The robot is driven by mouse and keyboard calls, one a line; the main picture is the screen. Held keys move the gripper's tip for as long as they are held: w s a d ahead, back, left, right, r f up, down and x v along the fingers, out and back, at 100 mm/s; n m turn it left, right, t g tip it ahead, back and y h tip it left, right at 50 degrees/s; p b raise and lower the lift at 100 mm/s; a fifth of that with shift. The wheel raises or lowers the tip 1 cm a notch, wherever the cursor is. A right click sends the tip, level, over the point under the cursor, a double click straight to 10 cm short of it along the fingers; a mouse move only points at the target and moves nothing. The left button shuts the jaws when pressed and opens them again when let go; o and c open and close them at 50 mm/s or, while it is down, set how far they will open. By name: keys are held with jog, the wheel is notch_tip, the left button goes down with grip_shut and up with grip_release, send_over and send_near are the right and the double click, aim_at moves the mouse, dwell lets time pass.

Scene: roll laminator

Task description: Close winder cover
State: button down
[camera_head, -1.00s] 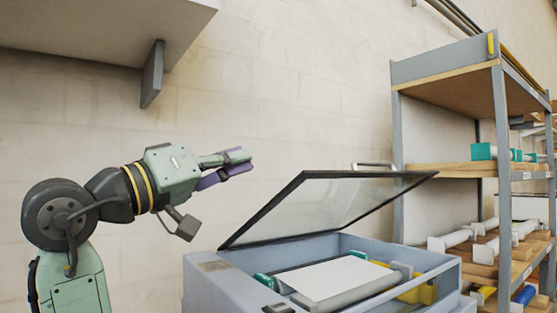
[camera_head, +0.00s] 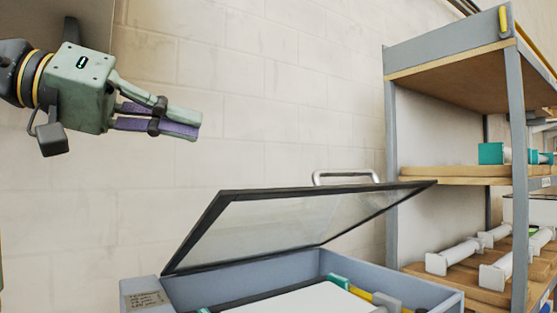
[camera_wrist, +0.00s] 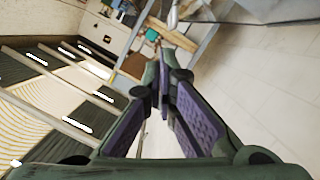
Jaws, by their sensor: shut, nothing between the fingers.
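The winder cover (camera_head: 285,228) is a clear panel in a black frame.
A grey metal shelf rack (camera_head: 516,160) with wooden boards stands at the right, close to the cover's raised edge. It carries white rollers (camera_head: 455,253) and a teal-ended part (camera_head: 492,153). A white sheet (camera_head: 300,300) lies inside the box. The wall area between gripper and rack is clear.

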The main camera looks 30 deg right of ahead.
jog(key=p+x, duration=0.1)
jog(key=x, duration=0.8)
jog(key=shift+s+d+r+p, duration=0.1)
jog(key=shift+s+p, duration=0.05)
jog(key=shift+p, duration=0.2)
jog(key=shift+s+d+f, duration=0.2)
jog(key=shift+f, duration=0.3)
jog(key=shift+s+d+f, duration=0.15)
jog(key=shift+s+f, duration=0.1)
jog(key=shift+f, duration=0.25)
jog(key=shift+s+f, duration=0.25)
jog(key=shift+f, duration=0.2)
jog(key=shift+s+f, duration=0.3)
jog(key=shift+f, duration=0.15)
